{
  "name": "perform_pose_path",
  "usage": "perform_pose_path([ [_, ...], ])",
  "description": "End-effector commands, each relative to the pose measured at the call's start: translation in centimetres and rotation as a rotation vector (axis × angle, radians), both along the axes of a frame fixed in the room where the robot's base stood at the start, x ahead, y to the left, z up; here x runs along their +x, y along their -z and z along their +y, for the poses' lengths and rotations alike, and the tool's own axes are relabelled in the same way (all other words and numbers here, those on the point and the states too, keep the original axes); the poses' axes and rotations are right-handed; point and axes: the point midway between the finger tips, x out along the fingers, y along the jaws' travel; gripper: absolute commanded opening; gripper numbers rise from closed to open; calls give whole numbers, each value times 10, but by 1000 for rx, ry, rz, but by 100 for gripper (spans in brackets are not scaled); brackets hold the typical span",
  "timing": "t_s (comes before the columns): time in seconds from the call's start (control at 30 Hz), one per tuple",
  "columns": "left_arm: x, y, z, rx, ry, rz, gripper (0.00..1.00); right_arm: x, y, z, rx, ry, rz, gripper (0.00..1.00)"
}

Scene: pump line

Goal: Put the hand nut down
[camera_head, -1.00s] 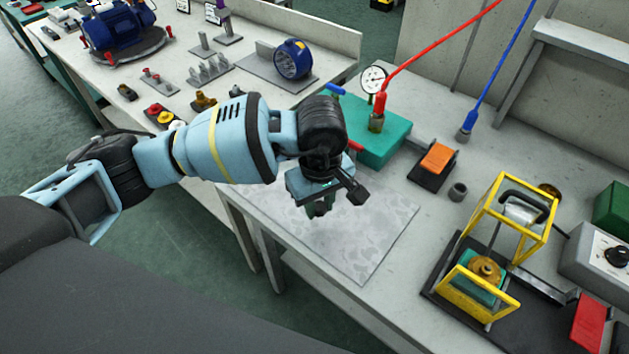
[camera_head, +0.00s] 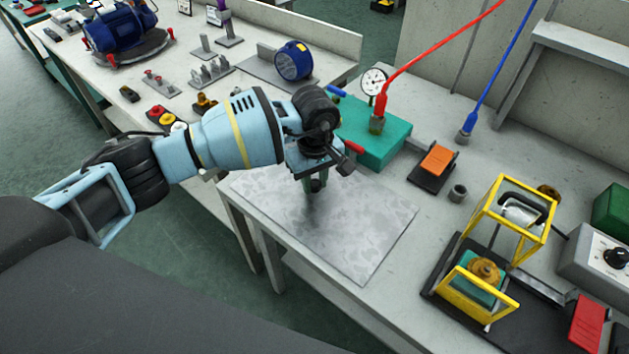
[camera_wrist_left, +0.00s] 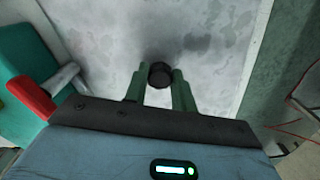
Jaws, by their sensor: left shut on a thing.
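My left gripper (camera_head: 316,186) is above the back part of the mottled grey mat (camera_head: 350,235) on the bench. In the left wrist view the gripper (camera_wrist_left: 160,82) has its green fingers shut on a small dark round piece, the hand nut (camera_wrist_left: 161,73). The mat (camera_wrist_left: 205,35) lies below it, with a soft dark shadow. My right gripper is not in view.
A teal block (camera_head: 385,140) with a gauge (camera_head: 374,81) and red hose stands behind the mat. An orange-topped block (camera_head: 437,158), a small grey ring (camera_head: 458,193) and a yellow-framed fixture (camera_head: 500,235) stand to the right. The rest of the mat is clear.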

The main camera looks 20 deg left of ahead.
Motion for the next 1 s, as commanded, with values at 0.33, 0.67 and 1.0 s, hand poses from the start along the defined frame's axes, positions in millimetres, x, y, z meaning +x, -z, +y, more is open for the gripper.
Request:
perform_pose_path([
  [0.33, 0, 8, 0, -1, 0, -1, 13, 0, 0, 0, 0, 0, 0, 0],
  [0.67, 0, 10, 0, -1, 0, -1, 48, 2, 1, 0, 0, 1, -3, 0],
  [1.0, 1, 3, 0, -1, -1, -4, 48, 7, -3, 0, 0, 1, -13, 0],
])
